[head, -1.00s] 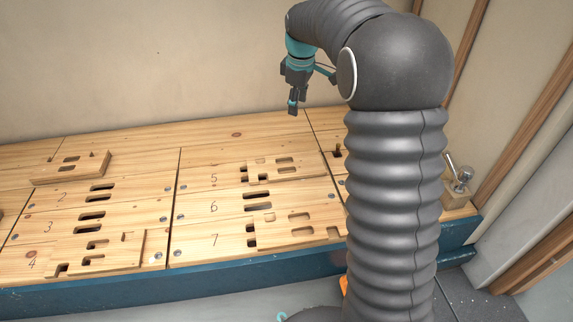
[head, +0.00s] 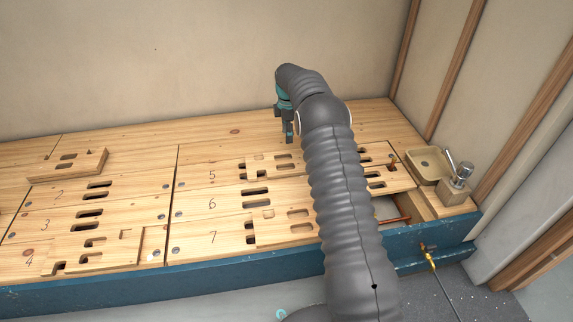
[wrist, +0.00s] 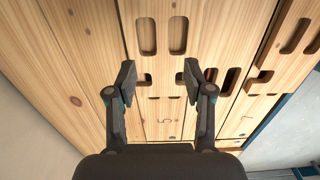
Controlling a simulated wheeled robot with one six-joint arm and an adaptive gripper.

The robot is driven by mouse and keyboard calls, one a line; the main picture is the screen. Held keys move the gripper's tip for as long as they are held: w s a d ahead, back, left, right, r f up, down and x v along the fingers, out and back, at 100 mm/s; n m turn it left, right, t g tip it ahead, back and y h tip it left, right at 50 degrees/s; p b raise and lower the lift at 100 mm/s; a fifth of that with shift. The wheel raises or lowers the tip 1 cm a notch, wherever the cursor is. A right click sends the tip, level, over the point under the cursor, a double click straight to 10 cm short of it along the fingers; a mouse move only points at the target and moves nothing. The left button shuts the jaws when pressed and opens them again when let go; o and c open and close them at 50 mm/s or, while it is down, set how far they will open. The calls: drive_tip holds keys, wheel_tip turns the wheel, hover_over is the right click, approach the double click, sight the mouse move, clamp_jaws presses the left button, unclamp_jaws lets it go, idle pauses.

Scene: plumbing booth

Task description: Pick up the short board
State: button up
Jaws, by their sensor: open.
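Several loose notched boards lie on the bench; I cannot tell for sure which is the short one. One, a light wood board by number 5 (head: 262,159), has two slots and notches at its left end. It also shows in the wrist view (wrist: 205,45), under and ahead of my fingers. My gripper (wrist: 159,76) is open and empty, its fingertips apart on either side of the board's notched end. In the head view my gripper (head: 288,137) hangs just behind this board, and my arm hides its right end. I cannot tell the height left between fingers and board.
Other boards lie by number 7 (head: 280,237), by number 4 (head: 115,258) and at the back left (head: 90,164). A wall stands behind the bench.

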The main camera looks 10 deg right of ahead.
hover_over(287, 162)
drive_tip(key=f, duration=0.5)
drive_tip(key=f+b, duration=0.1)
drive_tip(key=f, duration=0.2)
drive_tip(key=shift+w+d, duration=0.1)
drive_tip(key=shift+w, duration=0.15)
drive_tip(key=shift+s+a+f+b, duration=0.1)
drive_tip(key=shift+f+b, duration=0.1)
drive_tip(key=shift+f, duration=1.1)
drive_tip(key=shift+s+a+f+b, duration=0.1)
drive_tip(key=shift+f+b, duration=0.1)
drive_tip(key=shift+f, duration=1.1)
clamp_jaws()
